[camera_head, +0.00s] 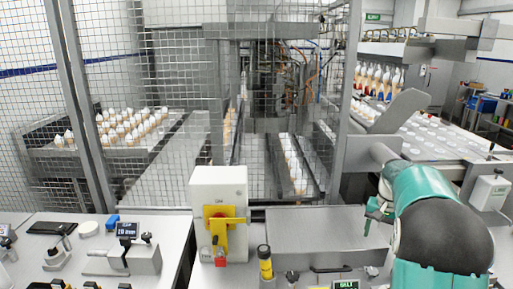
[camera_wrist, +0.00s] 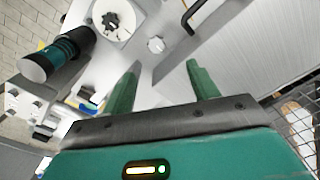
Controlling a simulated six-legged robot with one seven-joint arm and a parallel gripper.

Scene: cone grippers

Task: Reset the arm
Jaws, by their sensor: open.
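My gripper shows in the wrist view (camera_wrist: 160,85) with its two green fingers apart and nothing between them. Past the fingers is a light grey worktop surface. In the head view my teal and dark arm fills the lower right, and the green gripper (camera_head: 372,215) shows beside it, above the grey metal cover (camera_head: 318,228). The fingertips are small there, and part of the gripper is hidden by the arm.
A white switch box (camera_head: 218,190) with a yellow and red switch stands at the centre front. Wire mesh fencing (camera_head: 180,90) closes off the machine behind. A tray of cones (camera_head: 125,128) is at left. A perforated table (camera_head: 440,135) is at right.

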